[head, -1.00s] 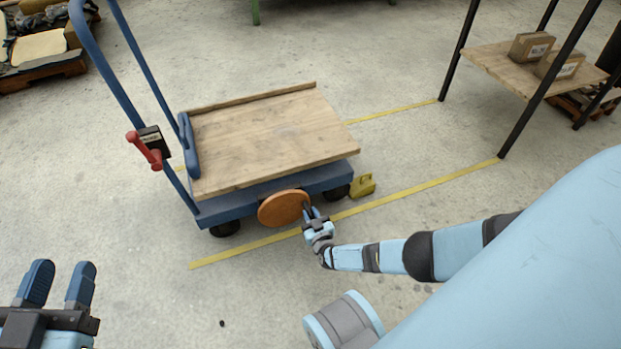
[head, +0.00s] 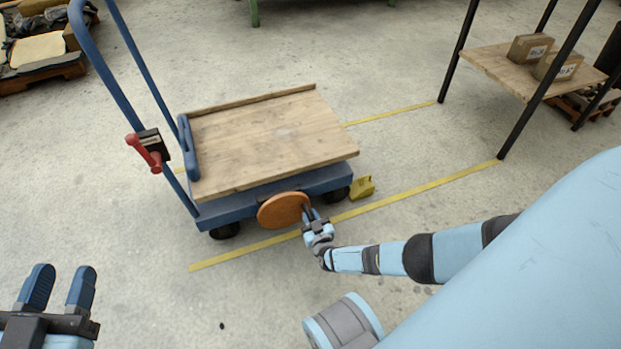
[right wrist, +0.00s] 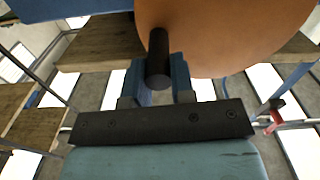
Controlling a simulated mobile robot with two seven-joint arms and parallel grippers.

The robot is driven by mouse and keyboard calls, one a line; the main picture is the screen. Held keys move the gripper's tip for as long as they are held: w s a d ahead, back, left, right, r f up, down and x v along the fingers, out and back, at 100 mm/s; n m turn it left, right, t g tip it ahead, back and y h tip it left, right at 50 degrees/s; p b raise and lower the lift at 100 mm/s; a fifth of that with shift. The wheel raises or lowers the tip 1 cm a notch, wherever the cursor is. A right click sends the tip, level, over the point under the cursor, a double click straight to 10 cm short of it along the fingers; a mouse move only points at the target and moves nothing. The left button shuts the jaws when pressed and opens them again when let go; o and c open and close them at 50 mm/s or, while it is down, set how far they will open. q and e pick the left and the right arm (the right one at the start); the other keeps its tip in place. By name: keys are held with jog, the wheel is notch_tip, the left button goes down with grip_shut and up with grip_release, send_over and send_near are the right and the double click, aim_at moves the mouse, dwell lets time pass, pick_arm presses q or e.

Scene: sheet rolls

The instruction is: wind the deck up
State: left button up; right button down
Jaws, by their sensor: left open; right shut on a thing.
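The trolley's wooden deck (head: 262,140) lies level, low above the blue base frame (head: 330,181). An orange round crank wheel (head: 281,211) sits on the frame's near side; it also fills the top of the right wrist view (right wrist: 225,35). My right gripper (head: 311,216) is shut on the wheel's dark handle peg, which shows between the fingers in the right wrist view (right wrist: 158,60). My left gripper (head: 58,288) is open and empty at the lower left, over bare floor and away from the trolley.
A blue push handle (head: 103,75) with a red lever (head: 143,151) rises at the trolley's left. A yellow chock (head: 362,187) is by the right wheel. A shelf (head: 530,68) with boxes stands at the right. The near floor is clear.

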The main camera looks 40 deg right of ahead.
jog(key=shift+w+a, duration=0.1)
jog(key=shift+a, duration=0.1)
jog(key=c, duration=1)
grip_release()
jog(key=shift+o, duration=0.2)
jog(key=shift+d, duration=0.1)
